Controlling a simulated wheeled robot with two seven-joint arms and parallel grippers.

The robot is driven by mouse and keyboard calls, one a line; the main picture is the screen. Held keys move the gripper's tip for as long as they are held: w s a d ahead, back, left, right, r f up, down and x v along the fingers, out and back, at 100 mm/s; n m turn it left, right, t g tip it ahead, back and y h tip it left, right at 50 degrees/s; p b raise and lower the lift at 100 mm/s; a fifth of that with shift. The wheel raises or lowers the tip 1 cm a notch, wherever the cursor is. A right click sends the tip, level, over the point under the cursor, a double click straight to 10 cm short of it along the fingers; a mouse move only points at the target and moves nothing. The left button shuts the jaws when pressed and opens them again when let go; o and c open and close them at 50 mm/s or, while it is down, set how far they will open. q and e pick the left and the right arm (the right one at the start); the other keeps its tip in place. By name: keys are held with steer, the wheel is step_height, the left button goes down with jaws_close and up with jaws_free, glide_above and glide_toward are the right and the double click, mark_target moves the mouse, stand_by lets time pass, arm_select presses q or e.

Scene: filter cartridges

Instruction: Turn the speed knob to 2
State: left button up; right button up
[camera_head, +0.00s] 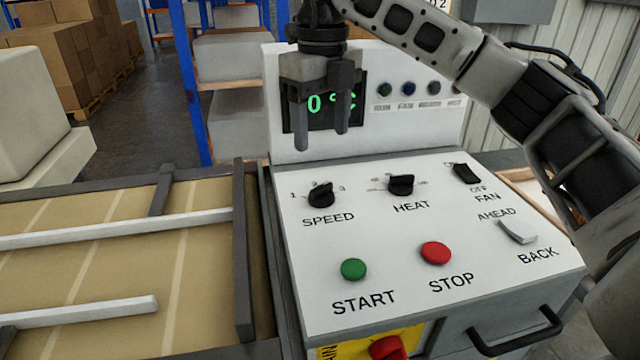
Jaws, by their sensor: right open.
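The speed knob (321,194) is a black knob above the word SPEED, at the upper left of the white control panel (390,270). Marks 1 and 3 show to its left and right; the mark at its top is partly hidden, and I cannot tell exactly where the knob points. My right gripper (321,139) hangs above and behind the knob, pointing down, in front of the display. Its two fingers are apart with nothing between them, and it does not touch the knob. My left gripper is not in view.
The heat knob (401,184) sits right of the speed knob, with a fan switch (465,173) beyond. A green START button (353,269), red STOP button (435,252) and AHEAD/BACK lever (518,232) are nearer. A display (314,104) stands behind. A conveyor (110,270) lies left.

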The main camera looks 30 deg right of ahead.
mark_target(322, 186)
step_height(322, 186, down, 10)
steer(key=shift+f, duration=0.15)
stand_by(0.3)
steer(key=c, duration=1)
